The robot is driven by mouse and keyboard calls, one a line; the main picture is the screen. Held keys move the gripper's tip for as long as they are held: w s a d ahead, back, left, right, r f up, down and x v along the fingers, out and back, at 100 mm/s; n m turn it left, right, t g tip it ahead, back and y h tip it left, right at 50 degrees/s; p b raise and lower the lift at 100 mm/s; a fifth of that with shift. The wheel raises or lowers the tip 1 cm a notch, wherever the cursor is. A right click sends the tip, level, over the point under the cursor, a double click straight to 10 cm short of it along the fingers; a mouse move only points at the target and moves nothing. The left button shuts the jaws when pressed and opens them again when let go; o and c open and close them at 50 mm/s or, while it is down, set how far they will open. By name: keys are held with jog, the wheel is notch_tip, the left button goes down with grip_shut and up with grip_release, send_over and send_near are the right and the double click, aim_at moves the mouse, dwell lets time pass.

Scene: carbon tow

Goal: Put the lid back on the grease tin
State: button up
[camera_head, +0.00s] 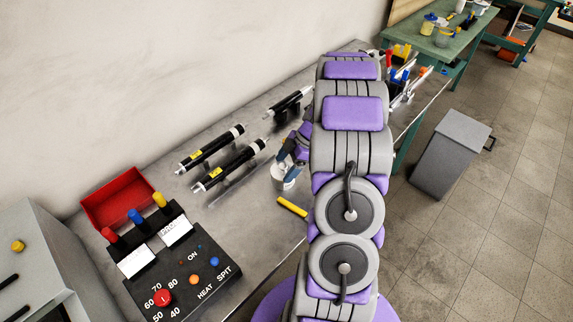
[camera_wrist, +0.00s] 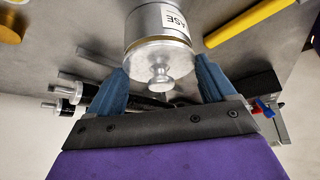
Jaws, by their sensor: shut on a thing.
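The grease tin (camera_wrist: 158,22) is a silver cylinder with a white label, of which "ASE" is readable, in the wrist view. The lid (camera_wrist: 160,68), a metal disc with a round knob, faces the wrist camera at the tin's near end, with a thin gold-coloured rim behind it. My gripper (camera_wrist: 161,76) is shut on the lid, with a blue finger on each side. I cannot tell whether the lid is fully seated or held just off the tin. In the head view the tin (camera_head: 284,181) stands on the grey bench, partly hidden by my gripper (camera_head: 289,163).
A yellow bar (camera_head: 292,207) lies on the bench close to the tin. Black cylinders with silver ends (camera_head: 229,165) lie behind it. A red tray (camera_head: 118,197) and a control box (camera_head: 181,265) stand at left. The bench's front edge is close to the tin.

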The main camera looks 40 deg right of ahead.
dwell(0.4)
jog(key=o, duration=0.8)
jog(key=shift+r, duration=3.5)
grip_shut()
jog(key=shift+f, duration=2.25)
